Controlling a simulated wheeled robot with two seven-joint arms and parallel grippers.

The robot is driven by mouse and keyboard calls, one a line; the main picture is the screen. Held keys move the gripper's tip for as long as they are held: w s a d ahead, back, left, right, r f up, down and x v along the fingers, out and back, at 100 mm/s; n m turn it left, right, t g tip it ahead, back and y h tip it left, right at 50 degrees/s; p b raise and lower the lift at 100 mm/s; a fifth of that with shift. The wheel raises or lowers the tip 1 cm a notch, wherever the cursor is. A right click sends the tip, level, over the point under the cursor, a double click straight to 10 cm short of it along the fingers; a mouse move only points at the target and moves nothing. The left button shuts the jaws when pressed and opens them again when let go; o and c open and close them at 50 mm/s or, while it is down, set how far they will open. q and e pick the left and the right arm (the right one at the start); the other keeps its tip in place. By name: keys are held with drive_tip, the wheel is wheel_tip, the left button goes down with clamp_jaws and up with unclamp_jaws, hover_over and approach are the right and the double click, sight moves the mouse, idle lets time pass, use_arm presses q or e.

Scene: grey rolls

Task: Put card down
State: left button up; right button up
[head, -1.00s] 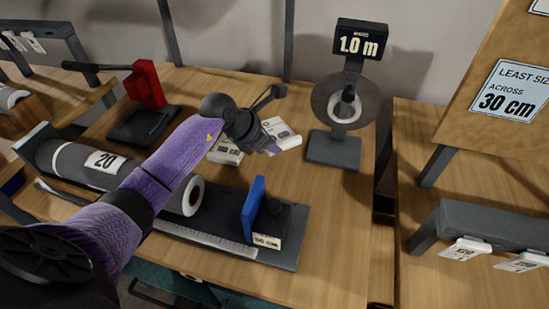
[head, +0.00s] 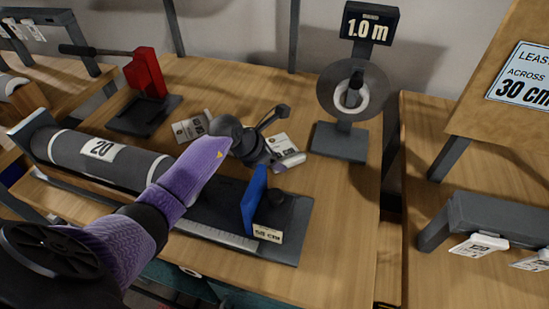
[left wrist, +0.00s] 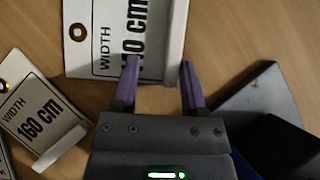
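The gripper's purple fingers are apart. The left finger overlaps the card's print and the right one is at its right edge. I cannot tell whether they touch it. In the head view the card (head: 280,144) shows beside the left gripper (head: 285,162), behind the blue plate. A second card, WIDTH 160 cm (left wrist: 40,115), lies at left. My right gripper is not in view.
A grey roll marked 20 (head: 100,165) lies in a long dark trough at left. A blue upright plate (head: 254,200) stands close in front of the gripper. A red press (head: 146,72) and a 1.0 m display stand (head: 340,140) are behind. Table right of the plate is clear.

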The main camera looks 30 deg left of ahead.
use_arm(q)
drive_tip(key=shift+r, duration=0.1)
drive_tip(key=p+v, duration=0.4)
drive_tip(key=v, duration=0.8)
drive_tip(key=shift+p, duration=0.35)
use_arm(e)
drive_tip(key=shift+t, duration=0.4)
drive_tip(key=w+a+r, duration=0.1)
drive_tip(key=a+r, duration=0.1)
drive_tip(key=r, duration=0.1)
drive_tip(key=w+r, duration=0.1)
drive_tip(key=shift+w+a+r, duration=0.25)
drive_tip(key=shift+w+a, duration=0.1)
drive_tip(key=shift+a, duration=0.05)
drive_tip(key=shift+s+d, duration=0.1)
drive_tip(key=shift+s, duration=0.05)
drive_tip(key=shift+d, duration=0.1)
